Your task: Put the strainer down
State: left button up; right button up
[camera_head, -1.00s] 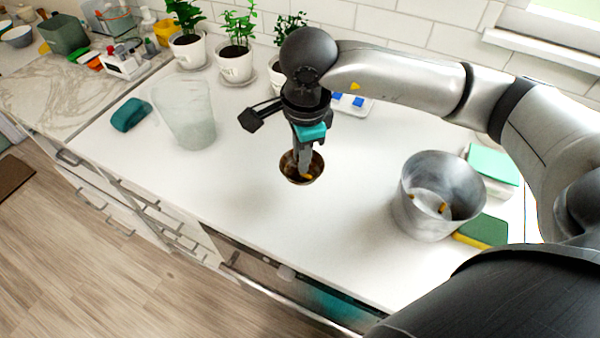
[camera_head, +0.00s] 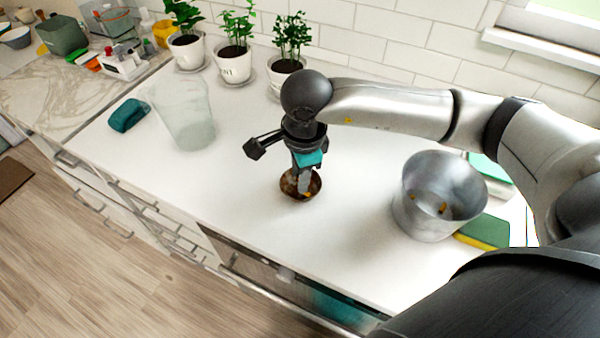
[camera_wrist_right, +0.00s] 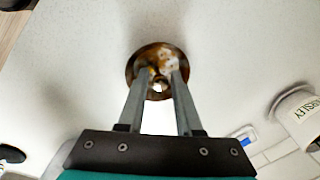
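The strainer (camera_head: 289,188) is a small round brown-gold bowl on the white countertop, near the middle of the head view. It also shows in the right wrist view (camera_wrist_right: 140,72), straight ahead of the fingers, with a small yellow bit and pale patches inside. My right gripper (camera_head: 304,188) points down with its fingertips at the bowl, hiding part of it. In the right wrist view my right gripper (camera_wrist_right: 159,78) has its fingers apart, and I see nothing clearly clamped between them. Finger contact with the bowl is unclear. My left gripper is not in view.
A grey metal pot (camera_head: 438,200) stands to the right, beside a green and yellow sponge (camera_head: 484,231). A clear pitcher (camera_head: 186,115) and teal item (camera_head: 128,115) are at left. Potted plants (camera_head: 234,62) line the back wall. The counter between strainer and pot is clear.

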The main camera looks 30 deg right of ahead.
jog(key=shift+o, duration=1.3)
jog(key=shift+r, duration=0.2)
notch_tip(320, 180, up, 12)
jog(key=s+p, duration=0.1)
jog(key=shift+s, duration=0.25)
jog(key=shift+a+f, duration=0.1)
jog(key=shift+f, duration=0.05)
